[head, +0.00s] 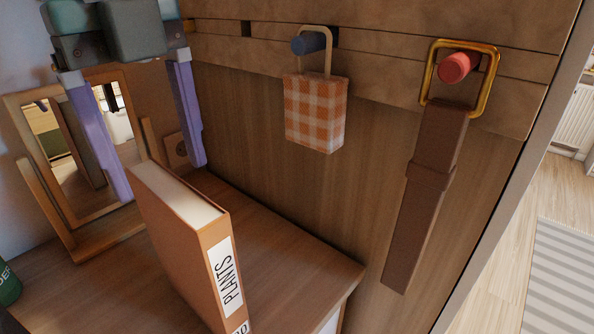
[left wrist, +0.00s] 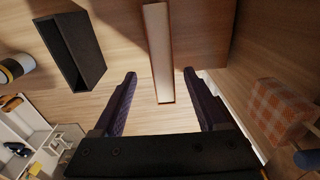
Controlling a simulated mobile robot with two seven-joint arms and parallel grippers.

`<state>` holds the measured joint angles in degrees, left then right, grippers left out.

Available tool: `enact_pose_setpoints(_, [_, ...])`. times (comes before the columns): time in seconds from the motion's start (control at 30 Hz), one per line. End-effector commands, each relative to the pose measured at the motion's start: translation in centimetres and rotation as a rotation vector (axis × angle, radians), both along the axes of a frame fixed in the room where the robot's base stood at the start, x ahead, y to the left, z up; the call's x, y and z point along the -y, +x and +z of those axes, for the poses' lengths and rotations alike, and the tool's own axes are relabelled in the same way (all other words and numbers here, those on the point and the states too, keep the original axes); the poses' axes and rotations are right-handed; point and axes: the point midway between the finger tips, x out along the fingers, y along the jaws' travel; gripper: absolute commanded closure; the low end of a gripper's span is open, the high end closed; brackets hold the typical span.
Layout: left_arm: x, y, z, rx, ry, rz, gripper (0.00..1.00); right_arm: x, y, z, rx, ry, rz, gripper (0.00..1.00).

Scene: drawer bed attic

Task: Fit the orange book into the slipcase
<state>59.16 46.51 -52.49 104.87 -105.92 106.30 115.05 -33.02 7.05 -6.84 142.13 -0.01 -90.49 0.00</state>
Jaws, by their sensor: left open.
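The orange book (head: 185,245) stands upright on the wooden surface, its spine label reading "PLANTS" and its pale page edges facing up. In the left wrist view the book (left wrist: 158,45) is seen from above, with one end between the fingers in the picture. My left gripper (head: 160,179) is open and empty, its two purple fingers pointing down over the far end of the book. The fingers also show in the left wrist view (left wrist: 159,72), one on each side and apart from the book. A dark open box, apparently the slipcase (left wrist: 82,48), is left of the book there; the head view does not show it.
A framed mirror (head: 60,215) stands behind the gripper. A checked orange pouch (head: 315,112) and a brown strap (head: 425,190) hang from wall pegs at right. A striped cylinder (left wrist: 14,68) lies beyond the dark box. A green object (head: 8,285) is at far left.

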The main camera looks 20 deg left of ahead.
Motion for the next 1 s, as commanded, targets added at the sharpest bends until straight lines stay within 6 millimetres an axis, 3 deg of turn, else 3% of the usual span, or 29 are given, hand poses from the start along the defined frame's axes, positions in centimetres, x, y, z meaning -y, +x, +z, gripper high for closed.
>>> enact_pose_setpoints(0.13, [-1.2, 0.0, -1.0, -0.008, 0.047, 0.035, 0.25, -0.1, -0.1, 0.1, -0.003, 0.003, -0.002, 0.14])
enact_pose_setpoints(0.73, [-0.5, 0.7, -8.9, -0.008, 0.040, 0.028, 0.25, -0.2, -0.3, 0.8, -0.009, 0.006, -0.002, 0.14])
enact_pose_setpoints(1.0, [-0.5, 0.7, -9.7, -0.004, 0.040, 0.027, 0.25, -0.2, -0.3, 0.8, -0.008, 0.006, -0.002, 0.14])
